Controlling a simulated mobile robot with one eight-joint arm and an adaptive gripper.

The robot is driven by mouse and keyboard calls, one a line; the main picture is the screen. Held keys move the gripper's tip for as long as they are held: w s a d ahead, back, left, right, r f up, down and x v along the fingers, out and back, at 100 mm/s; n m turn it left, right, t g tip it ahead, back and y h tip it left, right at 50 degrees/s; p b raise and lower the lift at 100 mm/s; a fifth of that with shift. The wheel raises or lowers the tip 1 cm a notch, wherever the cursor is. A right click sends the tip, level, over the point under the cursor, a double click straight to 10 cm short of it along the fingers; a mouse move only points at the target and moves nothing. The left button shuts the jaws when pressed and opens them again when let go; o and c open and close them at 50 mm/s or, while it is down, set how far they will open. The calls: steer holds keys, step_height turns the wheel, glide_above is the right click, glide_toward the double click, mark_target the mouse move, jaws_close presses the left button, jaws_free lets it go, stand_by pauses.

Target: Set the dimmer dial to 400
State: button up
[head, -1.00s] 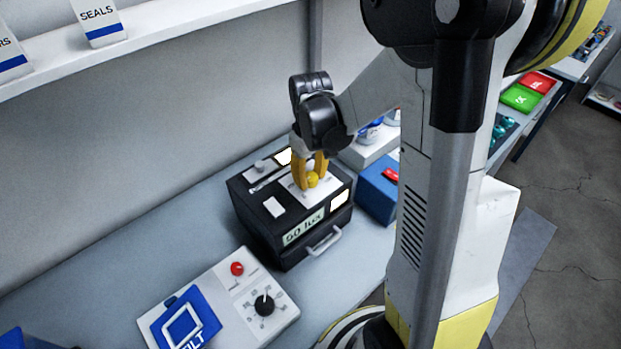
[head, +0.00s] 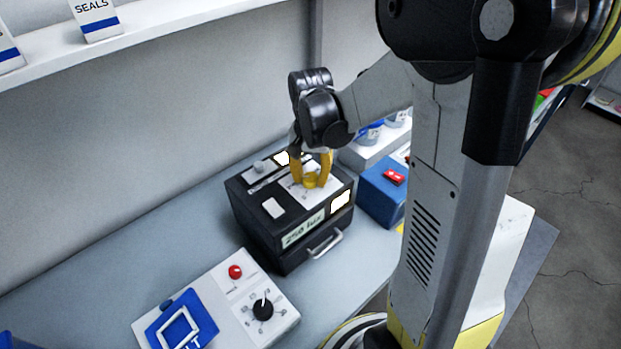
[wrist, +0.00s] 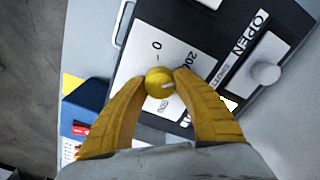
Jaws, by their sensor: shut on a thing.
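The dimmer dial is a small round yellow knob (wrist: 159,82) on a white plate (wrist: 165,45) on top of a black box (head: 262,235). The plate shows "0" and "200" in the wrist view; other marks are hidden by my fingers. The box's front display (head: 303,230) appears to read 250 lux. My gripper (head: 311,180) points down from above, its yellow fingers closed on the knob from both sides. The fingers also show in the wrist view (wrist: 160,85).
A grey-white panel with a black dial (head: 263,309), a red knob (head: 235,272) and a blue framed part (head: 182,330) lies in front-left. A blue box with a red switch (head: 393,177) stands right of the black box. A slider knob (wrist: 265,73) sits near an "OPEN" label.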

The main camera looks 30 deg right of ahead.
mark_target(310, 177)
steer(key=m, duration=0.4)
steer(key=shift+m, duration=0.3)
steer(key=shift+m+b, duration=0.45)
steer(key=shift+m, duration=1.45)
steer(key=o, duration=1.2)
step_height(310, 177, up, 12)
steer(key=shift+r, duration=0.1)
